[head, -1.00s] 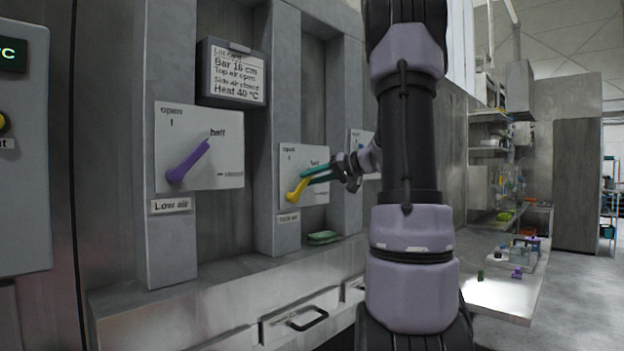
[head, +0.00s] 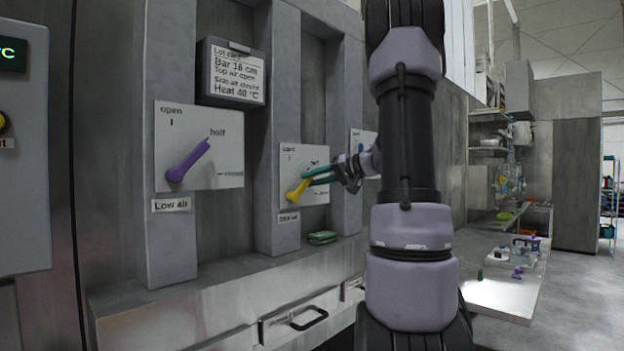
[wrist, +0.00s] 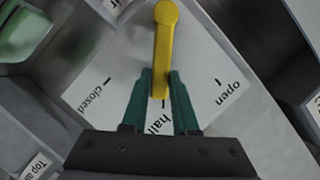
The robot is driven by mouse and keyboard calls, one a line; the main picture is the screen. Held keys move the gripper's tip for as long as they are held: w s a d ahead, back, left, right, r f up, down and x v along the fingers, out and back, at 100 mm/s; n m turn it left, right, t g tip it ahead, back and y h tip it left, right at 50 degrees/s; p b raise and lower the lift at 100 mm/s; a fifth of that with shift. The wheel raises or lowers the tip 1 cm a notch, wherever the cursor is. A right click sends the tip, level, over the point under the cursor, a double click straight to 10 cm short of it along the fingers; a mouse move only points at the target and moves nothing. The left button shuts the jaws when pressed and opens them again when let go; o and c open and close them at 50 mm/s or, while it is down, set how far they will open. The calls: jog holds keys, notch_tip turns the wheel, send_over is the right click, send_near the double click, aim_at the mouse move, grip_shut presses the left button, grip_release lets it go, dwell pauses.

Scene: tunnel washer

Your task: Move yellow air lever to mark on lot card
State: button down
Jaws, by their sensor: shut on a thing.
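The yellow air lever (head: 298,190) sits on a white plate (head: 290,165) on the middle grey post. In the wrist view the yellow lever (wrist: 163,45) points at the "half" mark, between "closed" and "open". My gripper (head: 310,177) comes from the right, and its teal fingers (wrist: 160,85) are shut on the lever's free end, one on each side. The lot card (head: 238,75) hangs at upper left and reads "Bar 16 cm, Top air open, Side air closed, Heat 40 °C". The small label (head: 287,217) below the yellow lever is blurred, perhaps "Side air".
A purple lever (head: 188,160) on the left plate, labelled "Low air", points to half. A further plate (head: 360,150) at right is partly hidden by my arm. A green object (head: 322,238) lies on the ledge below. A drawer handle (head: 308,320) sticks out at the bottom.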

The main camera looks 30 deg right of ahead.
jog(key=shift+w+d+f+m+t+y, duration=0.1)
jog(key=shift+d+f+m+t+y, duration=0.25)
jog(key=shift+f+m, duration=0.7)
jog(key=shift+w+d+f+m+t+y, duration=0.1)
jog(key=shift+d+f+m+y, duration=0.2)
jog(key=shift+f+m+y, duration=0.65)
jog(key=shift+w+d+f+m+t+y, duration=0.25)
jog(key=shift+f+m, duration=0.45)
jog(key=shift+m, duration=0.7)
jog(key=shift+s, duration=0.15)
jog(key=c, duration=0.7)
grip_release()
jog(key=shift+d, duration=0.1)
jog(key=v, duration=1)
jog(key=shift+s+d+r, duration=0.1)
jog(key=shift+s+d, duration=0.15)
jog(key=shift+s, duration=0.05)
